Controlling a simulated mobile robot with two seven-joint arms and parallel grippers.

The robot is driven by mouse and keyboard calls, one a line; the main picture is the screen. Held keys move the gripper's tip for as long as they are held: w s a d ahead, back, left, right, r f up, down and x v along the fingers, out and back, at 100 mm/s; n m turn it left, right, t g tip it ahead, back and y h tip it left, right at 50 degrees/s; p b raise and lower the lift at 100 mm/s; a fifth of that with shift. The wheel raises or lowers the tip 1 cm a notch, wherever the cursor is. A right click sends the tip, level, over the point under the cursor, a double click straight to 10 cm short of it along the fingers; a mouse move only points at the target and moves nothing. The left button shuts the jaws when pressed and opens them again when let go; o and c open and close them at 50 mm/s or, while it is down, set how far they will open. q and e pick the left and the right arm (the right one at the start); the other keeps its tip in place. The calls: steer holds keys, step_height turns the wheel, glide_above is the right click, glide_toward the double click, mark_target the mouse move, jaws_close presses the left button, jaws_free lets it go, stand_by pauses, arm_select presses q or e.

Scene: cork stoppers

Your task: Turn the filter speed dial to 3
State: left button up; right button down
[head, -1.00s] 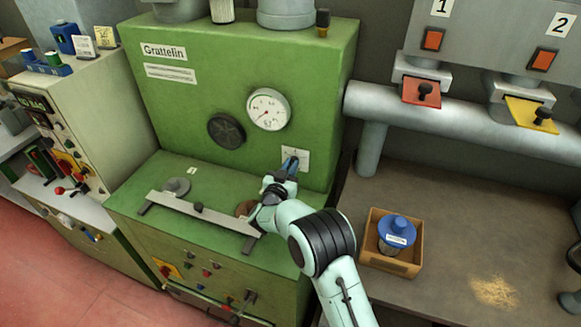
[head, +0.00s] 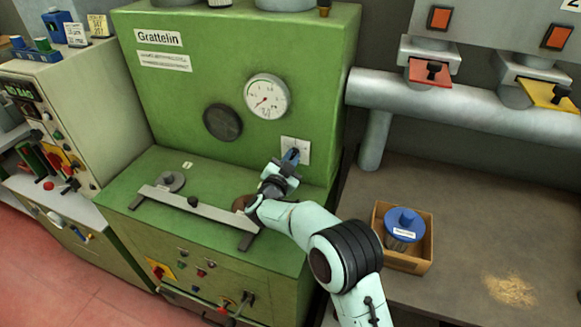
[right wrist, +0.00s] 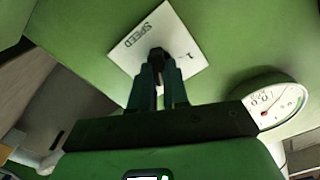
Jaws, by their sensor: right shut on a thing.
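The filter speed dial (right wrist: 157,55) is a small dark knob on a white plate (right wrist: 130,52) that reads "SPEED" and shows a "1" in the right wrist view. In the head view the white plate (head: 303,148) sits low on the right of the green machine's upright panel. My right gripper (right wrist: 158,65) is at the plate with its two fingers closed around the knob. It also shows in the head view (head: 291,156), where it hides most of the dial. I cannot read which number the dial points to. My left gripper is not in view.
A round gauge (head: 267,96) and a dark round disc (head: 223,122) are on the panel above left. A metal bar (head: 190,208) crosses the green ledge below. A box with a blue-topped container (head: 404,222) stands on the bench at right.

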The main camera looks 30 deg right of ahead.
steer(key=m+b, duration=0.4)
steer(key=shift+f, duration=0.2)
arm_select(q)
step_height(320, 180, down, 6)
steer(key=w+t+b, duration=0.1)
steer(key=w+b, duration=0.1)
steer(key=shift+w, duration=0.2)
arm_select(e)
steer(key=shift+s+r+m, duration=0.1)
steer(key=shift+m, duration=1.1)
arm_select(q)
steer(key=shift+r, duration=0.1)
arm_select(e)
steer(key=c, duration=1.1)
jaws_free()
steer(key=v, duration=1.3)
steer(key=shift+s+a, duration=0.1)
steer(key=shift+a, duration=0.05)
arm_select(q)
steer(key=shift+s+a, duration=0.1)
